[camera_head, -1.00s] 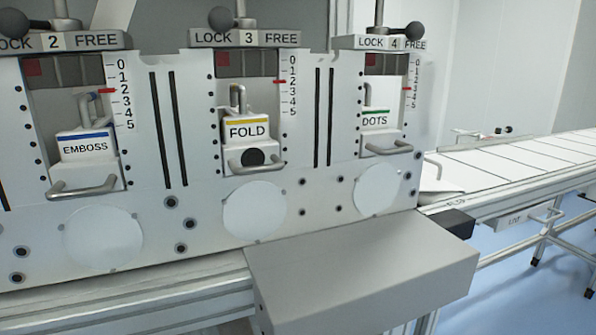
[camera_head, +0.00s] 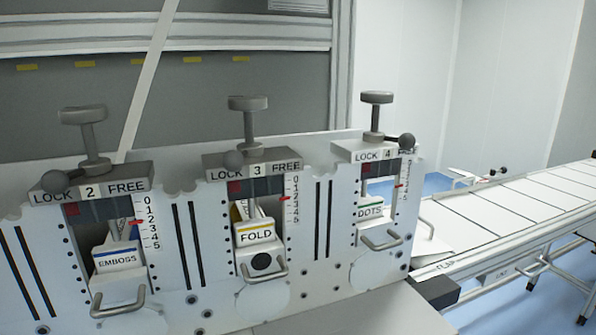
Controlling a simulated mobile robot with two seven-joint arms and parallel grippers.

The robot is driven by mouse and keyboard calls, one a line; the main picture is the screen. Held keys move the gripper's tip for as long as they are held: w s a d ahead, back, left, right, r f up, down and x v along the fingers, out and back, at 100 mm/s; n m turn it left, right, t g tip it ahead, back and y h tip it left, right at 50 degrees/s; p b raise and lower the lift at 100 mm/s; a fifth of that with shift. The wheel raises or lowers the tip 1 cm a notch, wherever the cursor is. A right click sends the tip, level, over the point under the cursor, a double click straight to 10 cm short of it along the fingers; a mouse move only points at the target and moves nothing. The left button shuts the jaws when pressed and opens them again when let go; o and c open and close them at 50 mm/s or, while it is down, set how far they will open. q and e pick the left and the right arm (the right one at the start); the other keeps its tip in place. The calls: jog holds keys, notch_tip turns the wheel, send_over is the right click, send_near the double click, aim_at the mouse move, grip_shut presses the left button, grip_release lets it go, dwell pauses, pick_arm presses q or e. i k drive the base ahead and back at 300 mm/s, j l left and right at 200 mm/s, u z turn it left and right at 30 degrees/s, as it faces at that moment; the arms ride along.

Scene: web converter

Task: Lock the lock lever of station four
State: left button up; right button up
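Station four (camera_head: 372,152) is the rightmost station, marked LOCK on the left and 4, with a DOTS block (camera_head: 370,211) below. Its lock lever ends in a dark ball knob (camera_head: 407,141), which sits at the right end of the top plate, opposite the LOCK word and covering the place of the FREE word. A grey screw handle (camera_head: 376,98) rises above the plate. Its red pointer (camera_head: 399,186) is beside the number scale. Neither of my grippers is in view.
A conveyor (camera_head: 520,205) runs off to the right. A grey cover (camera_head: 370,312) lies in front.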

aim_at(407, 140)
jog(key=l+u, duration=0.1)
jog(key=u, duration=0.65)
jog(key=l+u, duration=0.45)
jog(key=k+l+u, duration=0.2)
jog(key=u, duration=0.25)
jog(key=k+l+u, duration=0.25)
jog(key=l, duration=0.15)
jog(key=k+l+u, duration=0.2)
jog(key=l, duration=0.2)
jog(key=k+l+u, duration=0.15)
jog(key=k+l, duration=1.1)
